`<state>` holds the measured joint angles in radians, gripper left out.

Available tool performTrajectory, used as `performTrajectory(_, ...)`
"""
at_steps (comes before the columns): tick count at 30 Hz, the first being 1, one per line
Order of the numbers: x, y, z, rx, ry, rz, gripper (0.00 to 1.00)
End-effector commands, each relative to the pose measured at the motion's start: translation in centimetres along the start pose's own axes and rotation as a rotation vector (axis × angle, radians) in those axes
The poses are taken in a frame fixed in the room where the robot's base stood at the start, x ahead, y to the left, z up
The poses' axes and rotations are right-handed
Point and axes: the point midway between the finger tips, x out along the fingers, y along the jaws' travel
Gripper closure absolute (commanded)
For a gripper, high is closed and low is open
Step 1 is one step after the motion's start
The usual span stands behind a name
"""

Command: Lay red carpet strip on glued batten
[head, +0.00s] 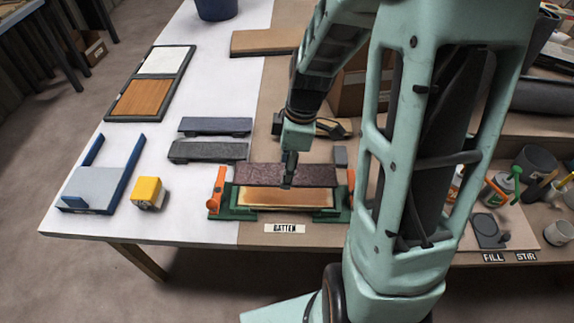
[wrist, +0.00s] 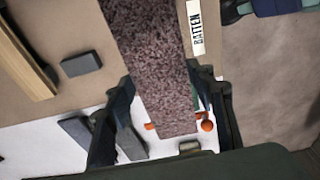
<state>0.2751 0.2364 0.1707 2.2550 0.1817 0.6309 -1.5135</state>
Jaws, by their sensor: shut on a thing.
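The carpet strip (head: 310,174), dull reddish-brown and speckled, is held in my gripper (head: 288,180), which is shut on it near its middle. In the head view the strip shows just behind the batten (head: 285,199), roughly parallel to it. I cannot tell how high the strip is. The batten has a glossy amber top and sits in a green holder (head: 245,214) with orange handles at both ends. In the wrist view the strip (wrist: 160,60) runs between the fingers of my gripper (wrist: 165,88) and hides most of the batten and holder.
Two dark grey strips (head: 208,150) lie left of the holder. A yellow block (head: 148,192) and a blue-edged tray (head: 98,186) lie further left. A small grey block (head: 340,156) lies behind the holder's right end. A BATTEN label (head: 285,228) lies at the front edge.

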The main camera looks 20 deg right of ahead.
Motion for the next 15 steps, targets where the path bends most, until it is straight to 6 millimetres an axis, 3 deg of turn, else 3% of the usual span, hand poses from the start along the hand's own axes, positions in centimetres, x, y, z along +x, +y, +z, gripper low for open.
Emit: performTrajectory(15,6.2,0.0,0.9,0.001,0.000,0.000,0.74)
